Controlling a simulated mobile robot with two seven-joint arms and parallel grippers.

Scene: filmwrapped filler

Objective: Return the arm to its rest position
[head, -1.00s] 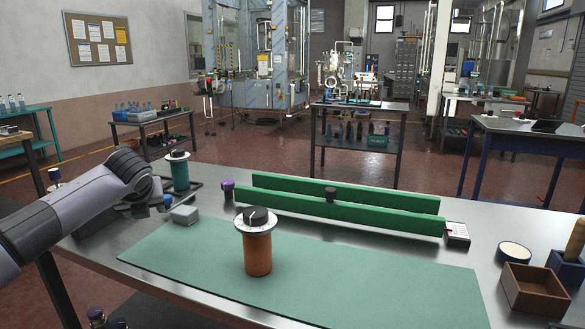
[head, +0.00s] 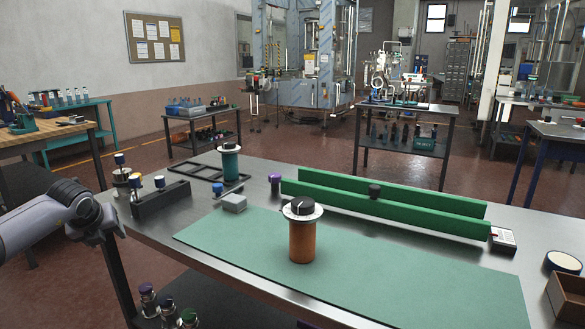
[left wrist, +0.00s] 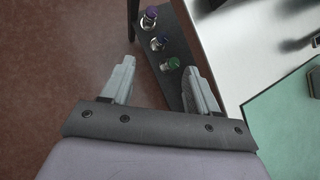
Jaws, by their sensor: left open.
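My left gripper (head: 103,232) is at the left of the head view, off the left end of the metal workbench (head: 262,192). In the left wrist view my left gripper (left wrist: 159,66) is open with nothing between its fingers. Below it lie the floor and a lower shelf (left wrist: 180,88) with several capped vials. My right gripper is in neither view.
A copper-coloured jar with a black dial (head: 302,240) stands on the green mat (head: 400,270). A black rack (head: 160,200), a grey box (head: 234,203) and a teal jar (head: 230,166) are near the bench's left end. Green rails (head: 385,200) lie behind the mat.

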